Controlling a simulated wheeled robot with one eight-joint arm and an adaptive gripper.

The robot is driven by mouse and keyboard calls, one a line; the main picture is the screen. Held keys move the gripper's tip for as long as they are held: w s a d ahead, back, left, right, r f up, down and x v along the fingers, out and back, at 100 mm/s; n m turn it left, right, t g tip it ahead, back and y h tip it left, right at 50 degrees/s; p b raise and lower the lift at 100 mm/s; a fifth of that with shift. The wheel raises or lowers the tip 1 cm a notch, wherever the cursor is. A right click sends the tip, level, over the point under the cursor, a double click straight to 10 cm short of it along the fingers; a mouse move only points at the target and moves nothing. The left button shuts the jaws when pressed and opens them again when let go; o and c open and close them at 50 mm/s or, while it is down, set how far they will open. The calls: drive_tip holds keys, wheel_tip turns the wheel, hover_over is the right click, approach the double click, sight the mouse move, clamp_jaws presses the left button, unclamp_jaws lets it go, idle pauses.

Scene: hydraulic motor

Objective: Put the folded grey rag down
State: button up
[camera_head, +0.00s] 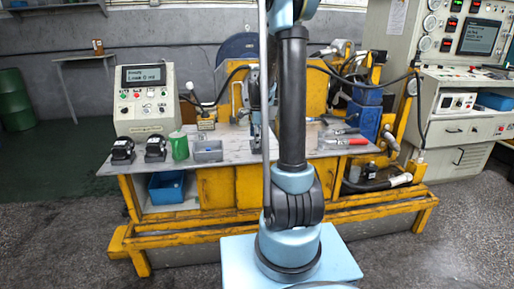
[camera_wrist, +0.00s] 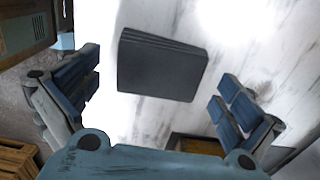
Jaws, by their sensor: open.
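The folded grey rag (camera_wrist: 160,66) shows in the wrist view as a dark, flat, layered block, slightly tilted in the picture. It appears to lie on the pale worktop (camera_wrist: 145,118). My gripper (camera_wrist: 162,84) is open, with one finger to the left of the rag and one to the lower right. Bare worktop shows between each finger and the rag, and neither finger touches it. In the head view, I cannot make out the rag behind my arm.
On the yellow-framed bench (camera_head: 220,188) stand a control box (camera_head: 145,98), two black devices (camera_head: 122,151), a green container (camera_head: 179,146) and a grey tray (camera_head: 208,151). Red-handled tools (camera_head: 345,141) lie at the right. Bright bare worktop surrounds the rag.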

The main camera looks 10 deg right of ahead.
wheel_tip(320, 180, up, 8)
drive_tip(key=r, duration=0.1)
drive_tip(key=s+r+n, duration=0.2)
drive_tip(key=s+n, duration=0.3)
drive_tip(key=s, duration=0.6)
drive_tip(key=s+f+n, duration=0.3)
drive_tip(key=s+n, duration=0.1)
drive_tip(key=s, duration=0.4)
drive_tip(key=s+f+n+t, duration=0.1)
drive_tip(key=s+f+n, duration=0.2)
drive_tip(key=s, duration=0.5)
drive_tip(key=s+f+n+t, duration=0.1)
drive_tip(key=s+f+n, duration=0.2)
drive_tip(key=s+n, duration=0.3)
drive_tip(key=shift+s+f, duration=0.4)
drive_tip(key=shift+s, duration=0.5)
drive_tip(key=shift+w+f, duration=0.2)
drive_tip(key=shift+w, duration=0.25)
